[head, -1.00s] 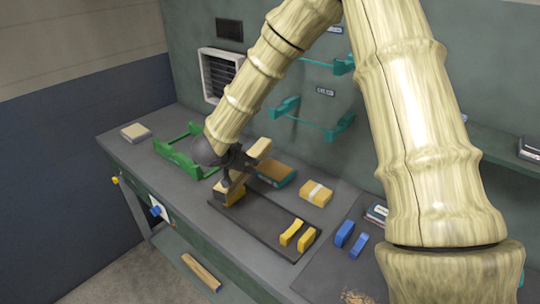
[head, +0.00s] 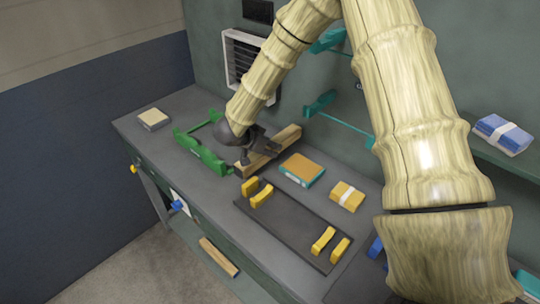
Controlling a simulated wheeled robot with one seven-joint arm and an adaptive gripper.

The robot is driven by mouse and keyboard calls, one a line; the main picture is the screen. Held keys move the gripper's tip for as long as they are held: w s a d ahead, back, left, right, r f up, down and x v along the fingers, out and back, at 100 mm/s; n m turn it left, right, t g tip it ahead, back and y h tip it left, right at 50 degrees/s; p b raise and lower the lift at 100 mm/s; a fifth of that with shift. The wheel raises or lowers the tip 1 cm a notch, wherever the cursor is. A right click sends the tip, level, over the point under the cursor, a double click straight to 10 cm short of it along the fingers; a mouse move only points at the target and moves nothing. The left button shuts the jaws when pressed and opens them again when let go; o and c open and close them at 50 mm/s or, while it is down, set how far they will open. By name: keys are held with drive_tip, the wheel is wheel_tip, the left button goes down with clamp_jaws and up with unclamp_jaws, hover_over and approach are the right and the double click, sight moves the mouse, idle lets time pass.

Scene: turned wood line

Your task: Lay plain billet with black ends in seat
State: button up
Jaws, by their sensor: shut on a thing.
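A plain wooden billet (head: 285,140) is held in my gripper (head: 250,158), which is shut around it. It slants over the bench from near left to far right; the gripper and wrist cover part of it, and I cannot make out black ends. A green cradle (head: 205,160) stands just left of it. A dark board (head: 285,222) with two pairs of yellow blocks, at its left end (head: 257,192) and right end (head: 330,245), lies to the right, with no billet across it. I cannot tell which of these is the named seat.
An orange-and-teal box (head: 301,170) and a yellow box with a pale band (head: 346,196) sit behind the board. Teal wall brackets (head: 320,103) are behind. A wooden piece (head: 218,257) lies below the bench front. A pale block (head: 153,119) is at far left.

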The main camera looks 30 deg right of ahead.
sight(269, 157)
drive_tip(key=shift+s+f, duration=0.2)
drive_tip(key=shift+s, duration=0.2)
drive_tip(key=f, duration=0.2)
drive_tip(key=f+p, duration=0.1)
drive_tip(key=shift+w, duration=0.25)
drive_tip(key=shift+s+f, duration=0.15)
drive_tip(key=shift+f, duration=0.05)
drive_tip(key=shift+a+f, duration=0.1)
drive_tip(key=o, duration=1)
drive_tip(key=shift+f, duration=0.1)
drive_tip(key=shift+o, duration=0.3)
drive_tip(key=shift+r, duration=0.2)
